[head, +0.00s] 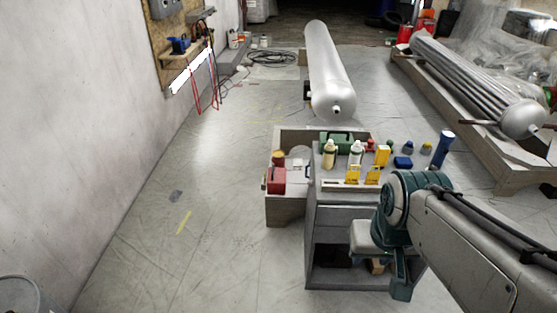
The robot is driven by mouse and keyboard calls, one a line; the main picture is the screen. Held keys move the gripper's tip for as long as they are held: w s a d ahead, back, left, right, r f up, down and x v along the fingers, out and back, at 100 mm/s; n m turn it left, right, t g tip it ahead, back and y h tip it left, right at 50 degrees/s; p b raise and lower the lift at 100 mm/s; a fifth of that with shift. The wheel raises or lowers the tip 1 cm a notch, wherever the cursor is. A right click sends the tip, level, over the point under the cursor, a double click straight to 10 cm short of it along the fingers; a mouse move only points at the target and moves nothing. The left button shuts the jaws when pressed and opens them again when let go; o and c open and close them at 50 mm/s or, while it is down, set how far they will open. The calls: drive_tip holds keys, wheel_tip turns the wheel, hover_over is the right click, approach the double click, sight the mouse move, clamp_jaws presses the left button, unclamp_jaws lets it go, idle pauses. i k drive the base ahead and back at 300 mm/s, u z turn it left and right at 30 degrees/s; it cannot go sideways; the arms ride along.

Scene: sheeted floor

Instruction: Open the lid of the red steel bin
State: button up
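I cannot clearly make out a red steel bin with a lid. A small red container (405,34) stands far off at the back right, too small to tell whether it has a lid. A grey round container (20,293) is cut off at the bottom left corner. My arm reaches in from the lower right, and its teal and white end (385,262) hangs in front of the grey cabinet. My gripper's fingers cannot be made out there.
A grey cabinet (340,220) with bottles and small items on top stands ahead, beside a wooden crate (286,212) with a red box (278,181). A silver cylinder (328,70) lies beyond.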

sight(276, 175)
drive_tip(key=u, duration=0.35)
drive_tip(key=i, duration=0.5)
drive_tip(key=u, duration=0.9)
drive_tip(key=i, duration=1.4)
drive_tip(key=z, duration=0.4)
drive_tip(key=i, duration=0.95)
drive_tip(key=z, duration=1.15)
drive_tip(key=i, duration=0.3)
drive_tip(key=z, duration=0.3)
